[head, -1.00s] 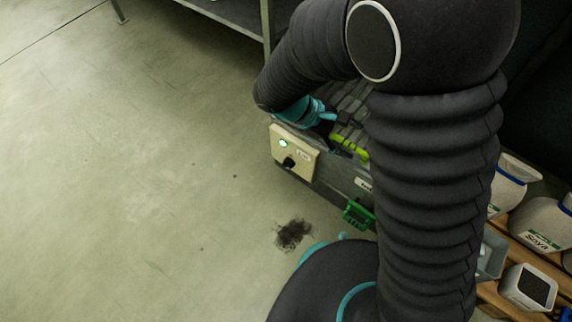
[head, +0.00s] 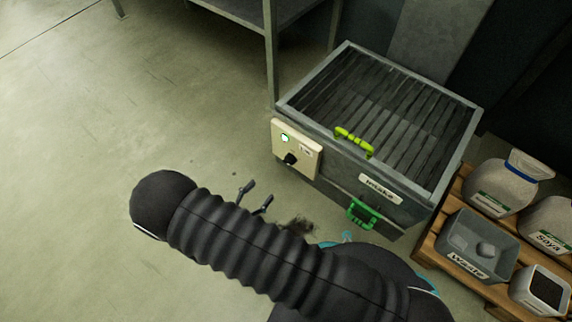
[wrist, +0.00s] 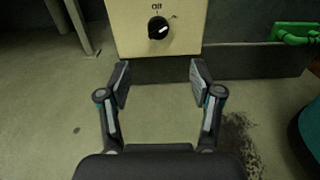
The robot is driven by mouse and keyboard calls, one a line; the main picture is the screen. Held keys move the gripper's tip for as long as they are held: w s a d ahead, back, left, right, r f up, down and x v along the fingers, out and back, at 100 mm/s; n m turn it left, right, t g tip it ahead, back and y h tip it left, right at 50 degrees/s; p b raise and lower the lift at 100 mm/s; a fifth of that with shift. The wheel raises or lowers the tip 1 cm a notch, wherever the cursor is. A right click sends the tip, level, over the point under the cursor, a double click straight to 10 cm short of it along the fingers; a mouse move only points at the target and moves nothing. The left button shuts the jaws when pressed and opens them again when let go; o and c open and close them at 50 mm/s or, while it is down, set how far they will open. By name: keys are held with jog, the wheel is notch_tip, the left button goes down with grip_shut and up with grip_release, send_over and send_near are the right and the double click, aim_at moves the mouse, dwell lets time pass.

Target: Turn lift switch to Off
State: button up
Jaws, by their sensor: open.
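The switch is a black rotary knob (head: 290,159) on a cream control box (head: 309,160) at the left end of the grey intake machine's front. A green lamp is lit above it. In the head view my gripper (head: 254,197) is in front of and below the box.
The machine has a slatted top, a yellow-green handle (head: 354,142) and a lower green handle (head: 361,212). At right a wooden pallet (head: 435,242) carries a waste bin (head: 478,249) and several containers. A metal shelf (head: 270,60) stands behind. The floor at left is clear.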

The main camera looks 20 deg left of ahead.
aim_at(290, 160)
jog(key=x, duration=1.3)
jog(key=shift+w+f+b, duration=0.25)
jog(key=shift+b, duration=0.2)
jog(key=shift+a, duration=0.1)
jog(key=c, duration=1.1)
jog(key=shift+c, duration=0.2)
